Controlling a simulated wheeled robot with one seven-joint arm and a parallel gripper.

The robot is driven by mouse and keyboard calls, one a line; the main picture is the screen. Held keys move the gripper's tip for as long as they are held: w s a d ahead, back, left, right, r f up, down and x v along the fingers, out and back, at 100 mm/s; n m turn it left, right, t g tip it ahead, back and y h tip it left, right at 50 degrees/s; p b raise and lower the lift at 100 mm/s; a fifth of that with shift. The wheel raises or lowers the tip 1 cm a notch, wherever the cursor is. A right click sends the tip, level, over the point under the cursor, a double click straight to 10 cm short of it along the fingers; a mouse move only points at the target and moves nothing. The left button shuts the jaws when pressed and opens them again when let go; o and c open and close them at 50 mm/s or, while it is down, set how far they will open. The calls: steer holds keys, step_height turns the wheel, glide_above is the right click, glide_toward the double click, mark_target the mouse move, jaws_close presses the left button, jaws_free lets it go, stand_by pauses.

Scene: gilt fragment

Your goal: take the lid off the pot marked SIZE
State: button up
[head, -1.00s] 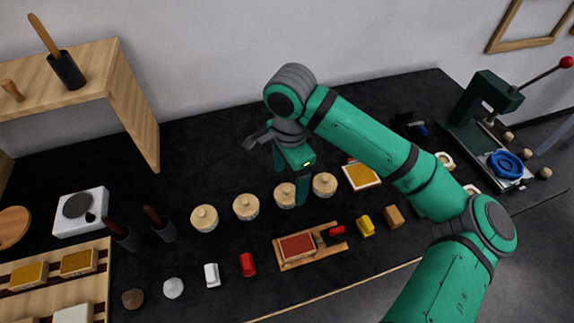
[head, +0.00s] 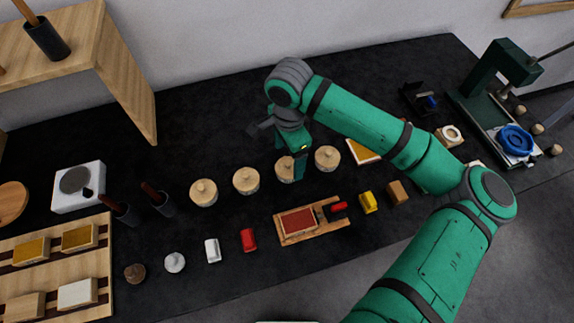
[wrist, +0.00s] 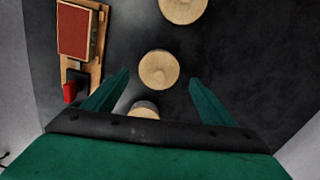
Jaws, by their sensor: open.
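Several round, pale wooden-lidded pots stand in a row on the black bench: the first (head: 203,192), the second (head: 246,180), the third (head: 285,170) and the fourth (head: 327,158). Each lid has a small knob. No marking is readable, so I cannot tell which one is marked SIZE. My gripper (head: 300,168) is open and points down at the third pot, partly covering its right side in the head view. In the wrist view one lid (wrist: 158,70) shows between the open fingers, apart from both. Another lid (wrist: 145,110) is partly hidden by the gripper body.
A wooden tray (head: 318,233) with a red pad lies in front of the pots. Small red, white and yellow items line the front. Dark cups with handles (head: 158,198) stand left. A green press (head: 495,75) stands at right. Bench behind the pots is clear.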

mark_target(288, 166)
steer(key=shift+s+f, duration=0.15)
steer(key=shift+f, duration=1.25)
steer(key=shift+c, duration=0.4)
steer(key=c, duration=1)
steer(key=shift+c, duration=0.2)
